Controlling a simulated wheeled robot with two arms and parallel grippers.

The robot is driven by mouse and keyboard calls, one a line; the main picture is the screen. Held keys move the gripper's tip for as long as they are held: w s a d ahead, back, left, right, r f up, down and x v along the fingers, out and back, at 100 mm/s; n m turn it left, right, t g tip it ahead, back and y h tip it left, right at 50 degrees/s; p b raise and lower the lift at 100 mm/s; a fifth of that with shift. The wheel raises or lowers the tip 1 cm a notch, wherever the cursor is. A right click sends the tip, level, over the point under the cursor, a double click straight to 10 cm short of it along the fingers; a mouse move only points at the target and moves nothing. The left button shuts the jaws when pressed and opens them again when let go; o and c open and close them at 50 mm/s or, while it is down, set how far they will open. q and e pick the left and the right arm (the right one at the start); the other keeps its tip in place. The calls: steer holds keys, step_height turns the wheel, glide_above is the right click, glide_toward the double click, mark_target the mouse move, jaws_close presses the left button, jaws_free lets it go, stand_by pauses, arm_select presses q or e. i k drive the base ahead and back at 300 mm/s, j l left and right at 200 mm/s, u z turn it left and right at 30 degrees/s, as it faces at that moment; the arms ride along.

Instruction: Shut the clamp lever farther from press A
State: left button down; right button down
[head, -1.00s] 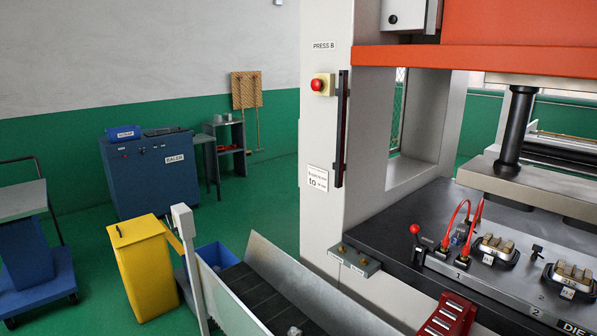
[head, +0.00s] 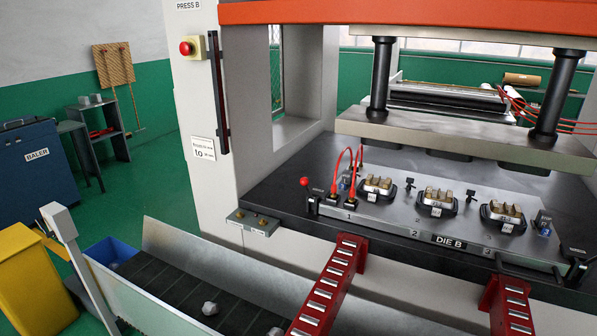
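Press B, marked by its sign (head: 188,5), fills the right of the head view. On its bed lies a grey die plate labelled DIE B (head: 455,240). At the plate's left end is a black clamp (head: 312,205) with a red ball knob (head: 304,181) standing up. At the right end is another black clamp (head: 577,266), near the picture edge. I see no red knob on it, and I cannot tell its lever's position. No press A sign is in view. Neither of my grippers is in view.
Two red roller arms (head: 330,285) (head: 511,305) stick out in front of the bed. A conveyor chute (head: 185,290) runs at lower left, beside a yellow bin (head: 35,280). A blue baler (head: 38,170) stands behind. Red cables (head: 347,165) plug in near the left clamp.

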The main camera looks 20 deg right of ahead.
mark_target(304, 181)
steer(key=i+j+z, duration=0.15)
steer(key=i+z, duration=0.25)
steer(key=i+j+z, duration=0.2)
steer(key=z, duration=0.2)
